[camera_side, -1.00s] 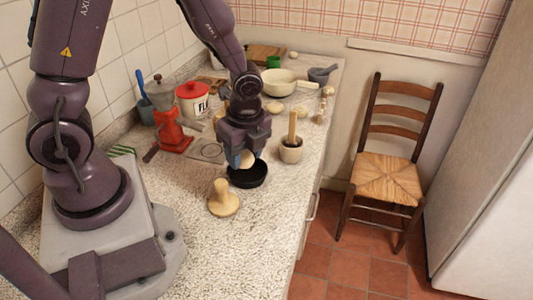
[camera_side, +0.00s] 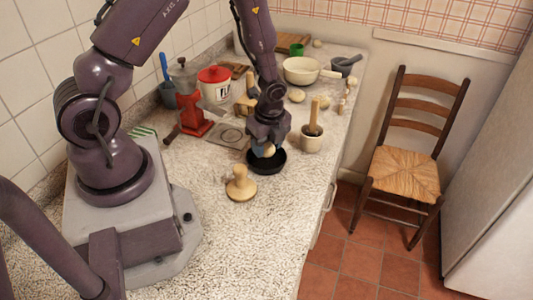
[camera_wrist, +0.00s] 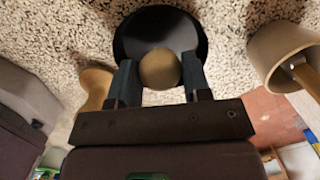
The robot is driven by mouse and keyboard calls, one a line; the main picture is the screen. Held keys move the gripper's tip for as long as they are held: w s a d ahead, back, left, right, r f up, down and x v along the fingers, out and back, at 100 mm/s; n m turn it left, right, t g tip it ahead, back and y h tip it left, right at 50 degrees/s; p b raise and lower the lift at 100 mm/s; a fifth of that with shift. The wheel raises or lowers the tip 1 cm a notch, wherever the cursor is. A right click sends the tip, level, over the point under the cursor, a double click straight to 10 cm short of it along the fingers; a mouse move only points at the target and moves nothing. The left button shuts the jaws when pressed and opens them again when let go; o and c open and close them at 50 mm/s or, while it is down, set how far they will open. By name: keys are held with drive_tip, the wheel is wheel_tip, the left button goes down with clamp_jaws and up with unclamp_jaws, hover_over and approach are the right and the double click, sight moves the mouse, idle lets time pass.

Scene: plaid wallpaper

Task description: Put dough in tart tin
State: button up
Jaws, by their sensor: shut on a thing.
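The dough (camera_side: 269,150) is a pale beige ball between my gripper's (camera_side: 265,149) fingertips. In the wrist view the dough (camera_wrist: 160,70) sits between the two dark fingers, and my gripper (camera_wrist: 159,76) is shut on it. The tart tin (camera_side: 279,166) is a round, black, shallow dish on the speckled counter, directly below the dough. In the wrist view the tin (camera_wrist: 140,28) shows behind the ball, partly hidden by it. The ball is low over the tin or within its rim; I cannot tell whether it touches the bottom.
A wooden tamper (camera_side: 241,188) stands just in front of the tin. A mortar with a pestle (camera_side: 311,139) stands close to its right. A red grinder (camera_side: 193,118), a red-lidded canister (camera_side: 215,83) and a cream pan (camera_side: 301,70) stand farther back. The front counter is clear.

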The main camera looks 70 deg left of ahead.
sight(267, 151)
drive_tip(key=shift+f, duration=1.5)
drive_tip(key=shift+f, duration=0.1)
drive_tip(key=o, duration=0.7)
